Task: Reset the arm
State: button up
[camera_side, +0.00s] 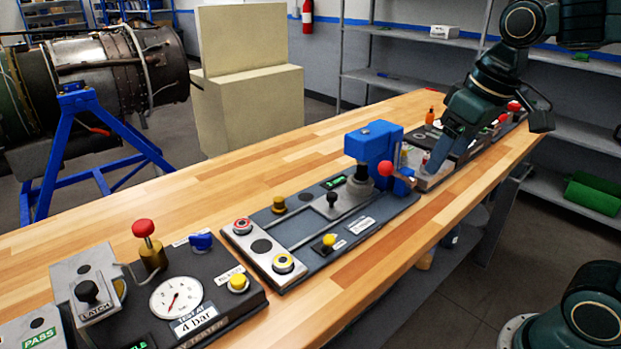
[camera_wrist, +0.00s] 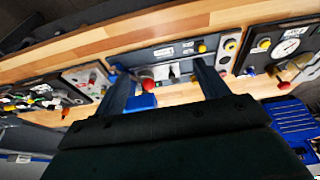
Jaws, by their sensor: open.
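My gripper (camera_side: 484,148) hangs over the far part of the workbench in the side view, fingers spread apart and pointing down. In the wrist view my gripper (camera_wrist: 163,76) shows two dark fingers wide apart with nothing held between them. The blue clamp block (camera_side: 372,144) with a red ball knob (camera_side: 385,168) stands left of my gripper in the side view. In the wrist view the red knob (camera_wrist: 148,86) shows between the fingers, farther off. Whether a finger touches the far stand cannot be told.
The wooden bench (camera_side: 178,217) carries a grey panel (camera_side: 290,262) with buttons and a tester box (camera_side: 183,295) with a gauge at the near left. A far panel (camera_side: 462,143) lies beneath my gripper. A turbine engine (camera_side: 115,68) stands behind on a blue frame.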

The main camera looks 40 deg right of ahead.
jog(key=s+a+f+t, duration=0.1)
jog(key=s+f+t, duration=0.1)
jog(key=s, duration=0.6)
jog(key=shift+s+a+f, duration=0.3)
jog(key=shift+a+f, duration=0.05)
jog(key=shift+f, duration=0.35)
jog(key=shift+c, duration=0.3)
jog(key=c, duration=0.3)
jog(key=w+d+g, duration=0.1)
jog(key=w+d, duration=0.1)
jog(key=w, duration=0.5)
jog(key=w+d+r+g, duration=0.1)
jog(key=w+d+g, duration=0.1)
jog(key=w, duration=0.6)
jog(key=w+d+g, duration=0.2)
jog(key=w+d, duration=0.1)
jog(key=w, duration=0.5)
jog(key=shift+w+d+r, duration=0.1)
jog(key=shift+r, duration=0.15)
jog(key=shift+w+d+f+g, duration=0.3)
jog(key=shift+w, duration=0.25)
